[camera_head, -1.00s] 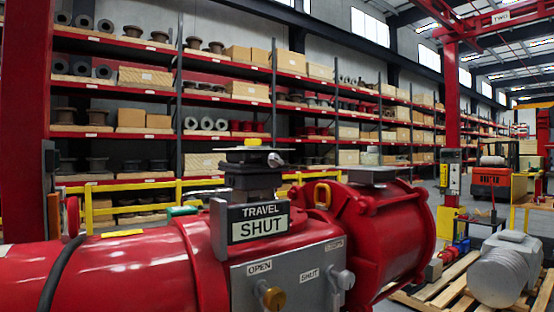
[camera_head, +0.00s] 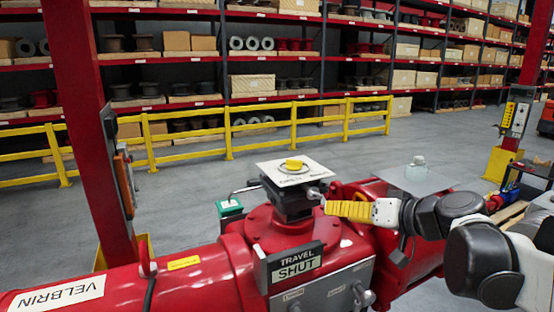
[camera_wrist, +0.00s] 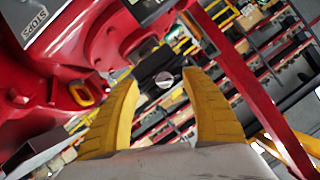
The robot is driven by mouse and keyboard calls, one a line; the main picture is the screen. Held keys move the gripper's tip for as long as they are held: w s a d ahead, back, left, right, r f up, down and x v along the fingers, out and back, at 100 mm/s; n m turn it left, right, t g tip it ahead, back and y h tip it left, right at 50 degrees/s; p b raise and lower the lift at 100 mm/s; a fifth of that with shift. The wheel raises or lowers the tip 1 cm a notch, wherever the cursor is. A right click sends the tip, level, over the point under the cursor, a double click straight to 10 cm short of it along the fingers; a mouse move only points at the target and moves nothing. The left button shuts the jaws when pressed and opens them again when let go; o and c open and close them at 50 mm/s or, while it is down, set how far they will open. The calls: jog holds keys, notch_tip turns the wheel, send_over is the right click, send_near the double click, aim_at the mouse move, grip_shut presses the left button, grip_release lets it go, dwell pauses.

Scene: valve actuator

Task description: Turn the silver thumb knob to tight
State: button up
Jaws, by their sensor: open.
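The silver thumb knob (camera_head: 316,193) sticks out from the side of the black block (camera_head: 292,204) on top of the red actuator (camera_head: 205,278). In the wrist view the silver knob (camera_wrist: 164,79) shows end-on, with a slot-like mark across its face. My gripper (camera_head: 327,207) is beside the knob, to its right in the head view. Its yellow fingers are spread apart in the wrist view (camera_wrist: 160,80), with the knob seen between the fingertips. Whether the tips reach alongside the knob is hard to tell. The fingers hold nothing visible.
A white plate with a yellow centre (camera_head: 293,165) tops the block. A sign reading TRAVEL SHUT (camera_head: 290,266) stands in front. Another silver knob (camera_head: 361,296) sits on the grey panel below. A yellow railing (camera_head: 262,125) and shelves stand behind; the floor between is clear.

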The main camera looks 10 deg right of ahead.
aim_at(318, 195)
jog(key=w+a, duration=0.1)
jog(key=w, duration=0.2)
jog(key=w+a+p, duration=0.1)
jog(key=w, duration=0.2)
jog(key=w+a+p, duration=0.1)
jog(key=w, duration=0.3)
jog(key=shift+a+f, duration=0.3)
jog(key=shift+a, duration=0.05)
jog(key=c, duration=1.2)
